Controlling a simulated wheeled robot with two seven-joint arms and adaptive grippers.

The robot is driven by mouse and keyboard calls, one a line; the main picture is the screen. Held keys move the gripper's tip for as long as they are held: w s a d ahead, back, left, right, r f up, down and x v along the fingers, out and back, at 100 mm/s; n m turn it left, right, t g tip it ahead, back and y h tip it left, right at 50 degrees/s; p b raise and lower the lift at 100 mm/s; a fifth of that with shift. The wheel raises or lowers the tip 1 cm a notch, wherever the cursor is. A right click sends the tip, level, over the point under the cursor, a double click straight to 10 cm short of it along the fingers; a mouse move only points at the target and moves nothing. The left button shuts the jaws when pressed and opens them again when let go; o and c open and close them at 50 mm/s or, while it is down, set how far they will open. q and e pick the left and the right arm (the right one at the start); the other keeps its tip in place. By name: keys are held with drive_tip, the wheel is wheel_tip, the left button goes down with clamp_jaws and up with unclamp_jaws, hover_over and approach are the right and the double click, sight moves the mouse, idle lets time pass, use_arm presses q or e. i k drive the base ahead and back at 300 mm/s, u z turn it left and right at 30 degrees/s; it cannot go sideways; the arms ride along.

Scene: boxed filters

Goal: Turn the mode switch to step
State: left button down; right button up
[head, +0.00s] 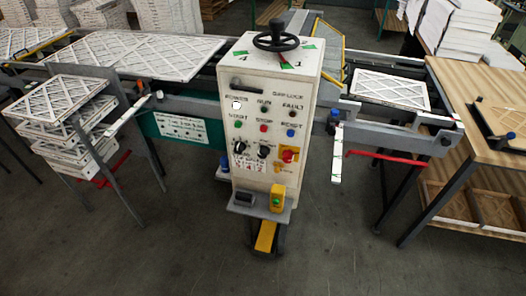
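The white control cabinet (247,78) stands upright in the middle of the head view, its panel facing me. Two black rotary knobs sit low on the panel: a left knob (240,147) and a right knob (264,152). Each has a light pointer mark, but the small lettering around them is too fine to read, so I cannot tell which is the mode switch or its setting. A red rotary switch on a yellow plate (288,155) is to their right. Neither of my grippers shows in this view.
Above the knobs are several coloured buttons and lamps, including a red one (263,128). A black handwheel (276,38) tops the cabinet. A yellow box (277,197) sits on the shelf below. Conveyor rails flank the cabinet; a wooden table (480,90) stands right. The floor in front is clear.

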sight(263, 151)
drive_tip(key=k, duration=0.35)
drive_tip(key=u, duration=0.85)
drive_tip(key=i, duration=0.85)
drive_tip(key=z, duration=0.75)
drive_tip(key=i, duration=0.65)
drive_tip(key=z, duration=0.6)
